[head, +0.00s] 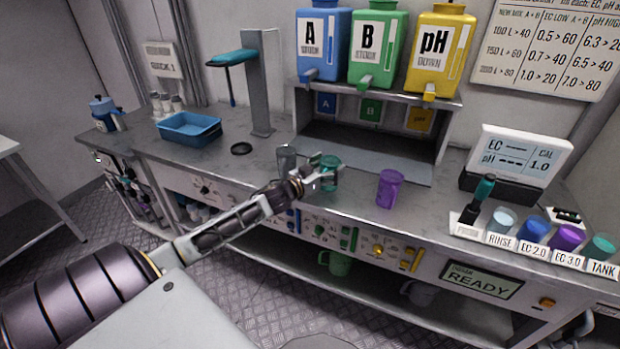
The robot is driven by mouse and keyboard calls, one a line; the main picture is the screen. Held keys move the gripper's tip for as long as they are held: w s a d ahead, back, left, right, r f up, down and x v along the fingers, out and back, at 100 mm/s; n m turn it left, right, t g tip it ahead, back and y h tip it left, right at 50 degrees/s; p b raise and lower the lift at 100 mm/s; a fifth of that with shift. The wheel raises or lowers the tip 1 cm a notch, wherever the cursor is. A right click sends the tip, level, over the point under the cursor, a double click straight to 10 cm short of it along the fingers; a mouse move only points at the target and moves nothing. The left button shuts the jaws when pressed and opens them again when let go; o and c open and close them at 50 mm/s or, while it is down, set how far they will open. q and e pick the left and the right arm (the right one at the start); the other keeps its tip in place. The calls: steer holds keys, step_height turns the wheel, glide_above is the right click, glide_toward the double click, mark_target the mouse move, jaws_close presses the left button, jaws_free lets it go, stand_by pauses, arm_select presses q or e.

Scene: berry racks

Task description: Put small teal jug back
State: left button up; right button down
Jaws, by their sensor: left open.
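The small teal jug (331,163) stands upright on the grey bench top, between a grey cup (286,158) and a purple cup (390,188). My left gripper (324,177) is open at the jug, with its fingers in front of and beside it. The fingers hide part of the jug, and I cannot tell whether they touch it. My right gripper is not in view.
Blue, green and yellow containers stand on a raised shelf (376,88) behind the jug. A blue tray (188,130) and a stand (260,95) are at left. Labelled cups and a meter (518,160) are at right. A green mug (336,263) sits below.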

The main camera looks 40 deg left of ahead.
mark_target(323, 170)
arm_select(q)
steer(key=shift+s+a, duration=0.15)
steer(key=shift+s, duration=1.1)
steer(key=shift+s+a, duration=0.2)
steer(key=shift+s, duration=1)
steer(key=shift+s+a, duration=0.15)
steer(key=shift+s, duration=1.1)
steer(key=shift+s+a+p, duration=0.15)
steer(key=shift+s+p, duration=0.05)
steer(key=shift+s, duration=0.6)
steer(key=shift+s+a+p, duration=0.1)
steer(key=shift+s+p, duration=0.05)
steer(key=shift+s, duration=0.6)
steer(key=shift+s+a, duration=0.1)
steer(key=shift+s, duration=0.5)
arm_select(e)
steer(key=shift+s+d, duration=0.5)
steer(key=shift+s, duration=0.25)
arm_select(q)
steer(key=shift+s, duration=0.15)
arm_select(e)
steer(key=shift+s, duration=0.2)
